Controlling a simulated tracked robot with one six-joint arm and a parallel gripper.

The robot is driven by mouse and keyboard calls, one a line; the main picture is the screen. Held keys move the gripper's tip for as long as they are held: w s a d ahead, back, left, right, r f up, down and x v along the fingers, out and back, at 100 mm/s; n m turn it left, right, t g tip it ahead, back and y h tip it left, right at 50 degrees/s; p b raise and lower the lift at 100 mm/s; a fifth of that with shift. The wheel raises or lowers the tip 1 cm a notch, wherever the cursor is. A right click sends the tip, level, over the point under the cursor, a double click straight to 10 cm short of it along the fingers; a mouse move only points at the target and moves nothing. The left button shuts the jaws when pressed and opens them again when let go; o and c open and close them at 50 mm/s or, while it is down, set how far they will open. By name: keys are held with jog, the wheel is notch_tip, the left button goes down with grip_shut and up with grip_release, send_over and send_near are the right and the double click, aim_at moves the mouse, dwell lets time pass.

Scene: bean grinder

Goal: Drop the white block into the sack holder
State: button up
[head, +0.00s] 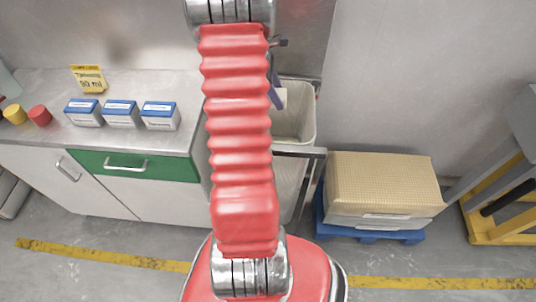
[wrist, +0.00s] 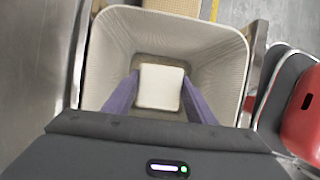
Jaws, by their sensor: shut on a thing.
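The white block (wrist: 160,88) is between the two purple fingers of my gripper (wrist: 161,80) in the wrist view. My gripper is shut on it. The sack holder (wrist: 215,50) is a pale, open-topped bin, and the block shows inside the outline of its opening. In the head view the sack holder (head: 300,120) stands right of the counter, partly hidden by my red arm. A small part of the block (head: 281,98) shows there beside a purple finger, over the holder's mouth. I cannot tell its exact height above the bottom.
A steel counter (head: 150,85) on the left bears several blue-and-white boxes, a yellow sign (head: 89,79) and coloured cylinders. A tan stack (head: 380,180) on a blue pallet (head: 330,226) stands right of the holder. A yellow-grey frame (head: 500,190) is at far right.

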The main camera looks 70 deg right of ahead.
jog(key=o, duration=1.2)
jog(key=shift+r, duration=0.15)
jog(key=v, duration=1.3)
jog(key=shift+w+r, duration=0.15)
jog(key=shift+r, duration=0.1)
